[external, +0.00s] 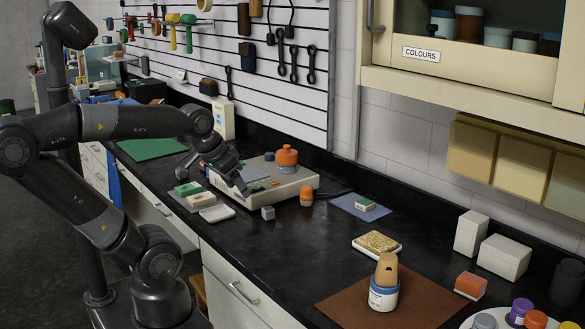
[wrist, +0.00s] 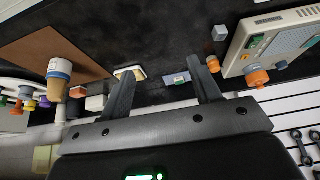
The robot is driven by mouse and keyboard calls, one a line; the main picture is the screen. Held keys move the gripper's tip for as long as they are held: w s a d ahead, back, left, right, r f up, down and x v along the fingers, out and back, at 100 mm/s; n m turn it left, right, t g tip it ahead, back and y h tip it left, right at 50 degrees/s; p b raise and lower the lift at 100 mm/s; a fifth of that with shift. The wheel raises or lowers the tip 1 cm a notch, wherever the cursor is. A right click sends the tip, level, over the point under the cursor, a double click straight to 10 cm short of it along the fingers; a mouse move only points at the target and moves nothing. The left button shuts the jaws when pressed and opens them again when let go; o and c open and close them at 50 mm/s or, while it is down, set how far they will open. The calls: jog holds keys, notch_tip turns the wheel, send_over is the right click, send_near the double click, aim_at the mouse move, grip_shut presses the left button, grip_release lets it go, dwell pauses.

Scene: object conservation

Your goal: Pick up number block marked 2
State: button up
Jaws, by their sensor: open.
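I cannot read a 2 on any block in either view. A small green-and-white block (external: 366,205) lies on a blue-grey mat (external: 346,202); it also shows between my fingers in the wrist view (wrist: 178,79). Green-and-white blocks (external: 188,188) (external: 201,199) lie on another mat at the left. A small grey cube (external: 268,213) sits on the bench in front of the beige device; it shows in the wrist view too (wrist: 220,33). My gripper (external: 241,188) is over the left part of the device. In the wrist view its fingers (wrist: 160,66) are apart and empty.
The beige device (external: 290,189) carries an orange pot (external: 287,158). An orange jar (external: 306,195) stands beside it.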

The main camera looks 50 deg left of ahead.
jog(key=m+g, duration=0.2)
jog(key=g, duration=0.4)
send_over(268, 208)
jog(key=f, duration=1.5)
jog(key=shift+s+d+f, duration=0.25)
jog(key=shift+s+d, duration=0.1)
jog(key=shift+s, duration=0.05)
jog(key=shift+w+a+f, duration=0.1)
jog(key=shift+w+f, duration=0.1)
jog(key=shift+f, duration=1.15)
jog(key=shift+w+a+f, duration=0.1)
jog(key=shift+w+f, duration=0.05)
jog(key=shift+f, duration=1.15)
jog(key=shift+c, duration=0.4)
jog(key=c, duration=1)
